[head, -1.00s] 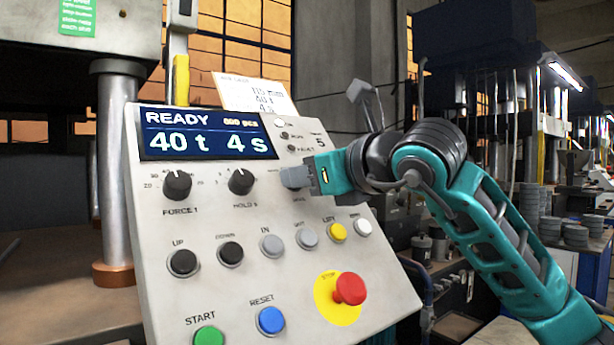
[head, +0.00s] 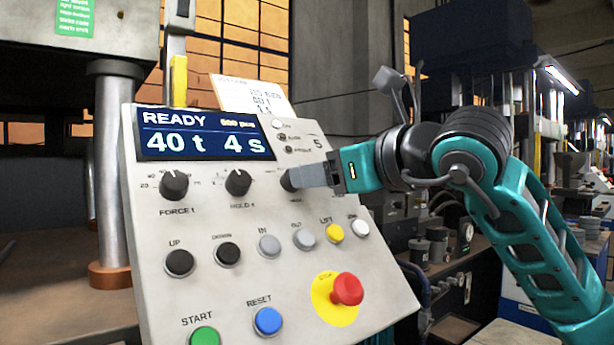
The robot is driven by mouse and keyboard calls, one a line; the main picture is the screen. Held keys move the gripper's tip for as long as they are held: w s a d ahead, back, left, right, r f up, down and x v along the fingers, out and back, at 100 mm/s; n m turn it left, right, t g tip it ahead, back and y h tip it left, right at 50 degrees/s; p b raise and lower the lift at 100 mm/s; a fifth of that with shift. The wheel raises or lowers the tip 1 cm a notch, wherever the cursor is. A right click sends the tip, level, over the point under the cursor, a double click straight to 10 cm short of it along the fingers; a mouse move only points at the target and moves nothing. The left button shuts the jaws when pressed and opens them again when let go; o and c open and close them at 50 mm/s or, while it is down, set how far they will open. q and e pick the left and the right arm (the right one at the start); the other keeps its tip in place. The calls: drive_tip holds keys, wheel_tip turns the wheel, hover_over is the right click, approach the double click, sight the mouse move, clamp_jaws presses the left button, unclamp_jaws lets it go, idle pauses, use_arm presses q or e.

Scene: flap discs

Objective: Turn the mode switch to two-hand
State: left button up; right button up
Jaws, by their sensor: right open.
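The mode switch (head: 289,180) is a dark round knob at the right end of the knob row on the sloped control panel (head: 290,270). Its printed label is too small and partly covered to read, and I cannot tell which position it points to. My right gripper (head: 308,176) reaches in from the right, with its grey fingers at the right side of the knob. The fingers are open; whether they touch the knob I cannot tell. They hide part of the knob's right side. My left gripper is not in view.
The force knob (head: 174,186) and hold knob (head: 238,183) sit left of the mode switch. Below are several push buttons and the red stop button (head: 347,289). The display (head: 205,134) reads READY, 40 t, 4 s. A paper card (head: 250,95) stands behind the panel's top.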

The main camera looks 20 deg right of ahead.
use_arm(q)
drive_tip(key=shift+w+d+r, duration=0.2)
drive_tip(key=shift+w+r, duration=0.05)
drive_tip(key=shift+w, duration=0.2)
use_arm(e)
drive_tip(key=v, duration=0.8)
drive_tip(key=shift+s, duration=0.2)
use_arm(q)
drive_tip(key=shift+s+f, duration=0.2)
use_arm(e)
drive_tip(key=shift+d, duration=0.1)
